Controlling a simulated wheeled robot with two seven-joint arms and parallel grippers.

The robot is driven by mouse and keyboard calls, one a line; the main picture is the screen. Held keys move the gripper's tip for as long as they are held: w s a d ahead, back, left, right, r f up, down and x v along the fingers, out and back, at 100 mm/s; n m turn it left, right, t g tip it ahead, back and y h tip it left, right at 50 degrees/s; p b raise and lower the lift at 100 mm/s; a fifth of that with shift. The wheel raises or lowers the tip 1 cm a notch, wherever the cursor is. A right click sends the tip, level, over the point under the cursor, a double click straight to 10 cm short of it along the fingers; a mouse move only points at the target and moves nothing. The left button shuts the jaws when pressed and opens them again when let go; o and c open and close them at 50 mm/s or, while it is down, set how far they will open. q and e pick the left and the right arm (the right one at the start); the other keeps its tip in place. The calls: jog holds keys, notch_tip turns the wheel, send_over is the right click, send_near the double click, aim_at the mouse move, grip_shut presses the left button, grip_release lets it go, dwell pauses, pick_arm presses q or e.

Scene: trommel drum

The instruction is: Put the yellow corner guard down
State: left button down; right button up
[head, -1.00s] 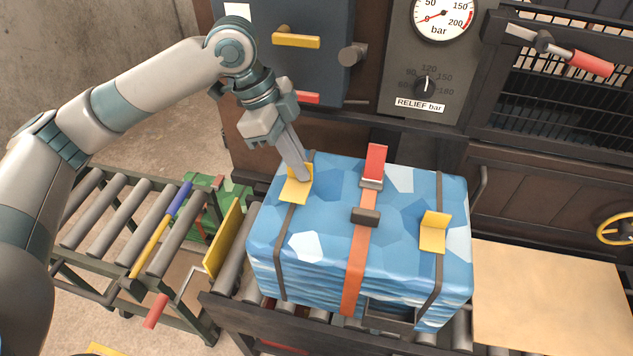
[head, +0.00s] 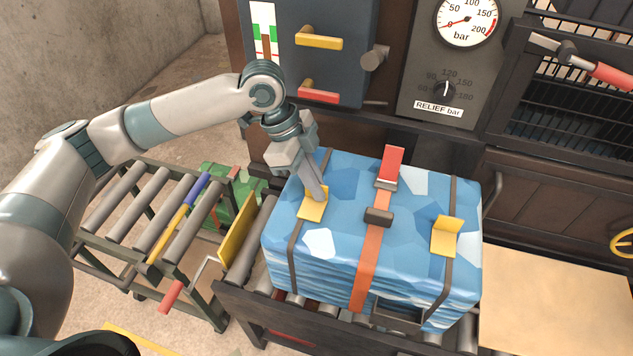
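A blue patterned bale (head: 330,240) bound with dark straps and an orange strap sits on the rollers. The yellow corner guard (head: 312,209) is on or just over the bale's top at the left dark strap; I cannot tell whether it touches. My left gripper (head: 317,194) points down with its fingers close together on the guard's raised flap, partly hiding it. A second yellow corner guard (head: 444,237) sits on the right dark strap, clear of the gripper. My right gripper is not in view.
A roller conveyor (head: 150,215) stands at the left, with a yellow plate (head: 237,228) between it and the bale. A tan board (head: 555,300) lies at the right. Behind stand a dark cabinet with a yellow handle (head: 318,43) and a pressure gauge (head: 467,20).

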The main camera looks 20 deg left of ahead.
pick_arm(q)
jog(key=shift+f, duration=0.1)
jog(key=c, duration=2)
grip_release()
jog(key=b+v, duration=0.2)
jog(key=v, duration=1)
jog(key=shift+b, duration=0.35)
